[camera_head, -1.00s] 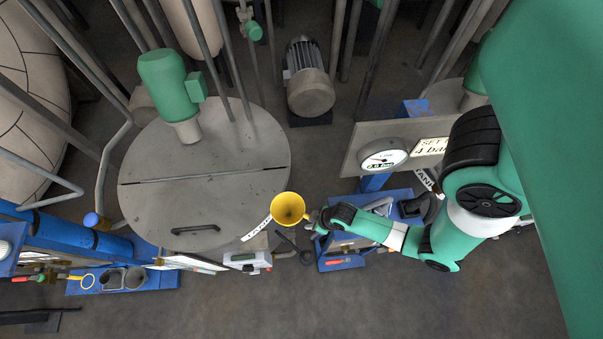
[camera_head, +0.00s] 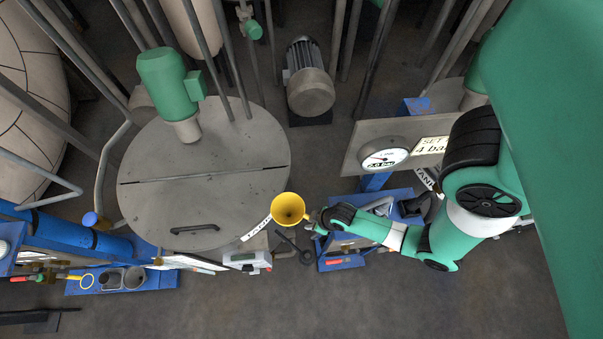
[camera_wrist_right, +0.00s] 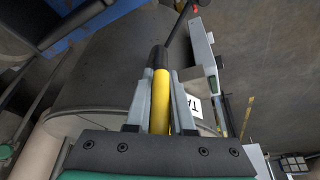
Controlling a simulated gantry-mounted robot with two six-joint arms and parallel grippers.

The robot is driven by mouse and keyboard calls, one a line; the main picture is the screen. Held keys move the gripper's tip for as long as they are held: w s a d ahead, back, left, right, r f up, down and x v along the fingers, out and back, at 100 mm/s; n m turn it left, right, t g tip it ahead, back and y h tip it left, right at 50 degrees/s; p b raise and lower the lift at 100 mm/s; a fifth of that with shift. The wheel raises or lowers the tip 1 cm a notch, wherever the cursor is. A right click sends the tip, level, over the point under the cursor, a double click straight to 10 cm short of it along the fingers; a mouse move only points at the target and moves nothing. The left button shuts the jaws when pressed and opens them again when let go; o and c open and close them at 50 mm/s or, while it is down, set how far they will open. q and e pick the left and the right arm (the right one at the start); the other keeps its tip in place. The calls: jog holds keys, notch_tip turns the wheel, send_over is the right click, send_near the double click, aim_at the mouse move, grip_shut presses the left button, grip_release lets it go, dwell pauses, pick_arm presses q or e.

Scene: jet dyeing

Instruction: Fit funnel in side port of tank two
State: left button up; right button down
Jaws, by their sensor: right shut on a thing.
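The yellow funnel (camera_head: 289,208) shows its open mouth in the head view, at the lower right rim of the round grey tank (camera_head: 222,160). A white label (camera_head: 256,229) lies beside the funnel. My right gripper (camera_head: 312,219) is at the right of the funnel, shut on it. In the right wrist view my right gripper (camera_wrist_right: 160,100) has both fingers along a narrow yellow part (camera_wrist_right: 159,104) with a dark end. The side port is not clearly visible, and I cannot tell whether the funnel sits in it. My left gripper is not in view.
A blue stand (camera_head: 341,263) with tools is below my right arm. A gauge panel (camera_head: 352,150) stands behind it. A control box (camera_head: 247,260) is just below the tank. A motor (camera_head: 311,90) is behind.

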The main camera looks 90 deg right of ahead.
jog(key=shift+f+b, duration=1.7)
jog(key=shift+f, duration=0.45)
jog(key=c, duration=0.7)
grip_release()
jog(key=p+v, duration=0.4)
jog(key=v, duration=0.7)
jog(key=shift+r+p, duration=0.3)
jog(key=shift+p, duration=0.1)
jog(key=shift+s, duration=0.15)
